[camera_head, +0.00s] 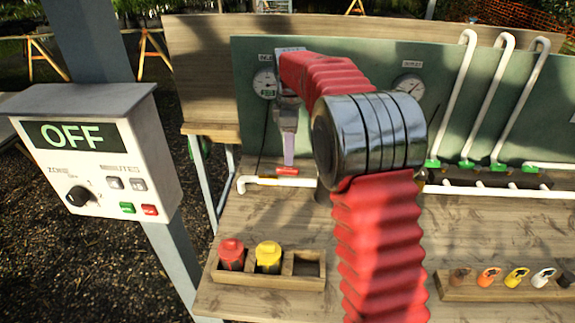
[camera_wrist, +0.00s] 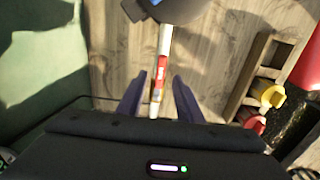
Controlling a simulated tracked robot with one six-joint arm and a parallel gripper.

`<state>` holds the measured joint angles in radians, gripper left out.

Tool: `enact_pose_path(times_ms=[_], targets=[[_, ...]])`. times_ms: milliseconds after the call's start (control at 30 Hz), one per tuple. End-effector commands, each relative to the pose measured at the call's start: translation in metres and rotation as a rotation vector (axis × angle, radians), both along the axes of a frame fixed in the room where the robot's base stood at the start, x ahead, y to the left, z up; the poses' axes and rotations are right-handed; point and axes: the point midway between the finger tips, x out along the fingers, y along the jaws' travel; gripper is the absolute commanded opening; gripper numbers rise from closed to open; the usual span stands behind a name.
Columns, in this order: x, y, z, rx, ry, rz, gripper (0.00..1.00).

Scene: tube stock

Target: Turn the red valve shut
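The red valve (camera_head: 287,171) is a small red handle on a white pipe (camera_head: 258,181) low in front of the green panel. In the wrist view the red valve (camera_wrist: 162,66) lies roughly in line with the white pipe. My gripper (camera_head: 289,158) points down just above the valve. In the wrist view the purple fingers of my gripper (camera_wrist: 159,80) are spread apart, one on each side of the pipe, with the handle between them. I cannot see either finger touching it. The near part of the pipe is partly hidden by my gripper.
A wooden rack (camera_head: 268,282) holds a red bottle (camera_head: 231,255) and a yellow bottle (camera_head: 268,257); its right slot is empty. A control box (camera_head: 95,150) reading OFF stands left. A strip of coloured tags (camera_head: 500,290) lies right. Gauges (camera_head: 264,82) and white tubes (camera_head: 488,95) line the panel.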

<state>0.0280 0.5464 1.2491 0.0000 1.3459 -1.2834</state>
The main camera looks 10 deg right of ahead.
Motion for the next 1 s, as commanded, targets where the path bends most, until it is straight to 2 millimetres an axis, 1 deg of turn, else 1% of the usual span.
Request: enact_pose_path(times_ms=[33,200,300,400,733,1000], targets=[[0.0,0.0,-0.008,0.0,0.003,0.0,0.33],[0.0,0.0,-0.034,0.0,0.003,0.0,0.33],[0.0,0.0,-0.044,0.0,0.001,0.0,0.33],[0.0,0.0,-0.05,0.0,0.001,0.001,0.33],[0.0,0.001,-0.053,0.0,0.0,0.001,0.33],[0.0,0.001,-0.053,0.0,0.0,0.001,0.14]])
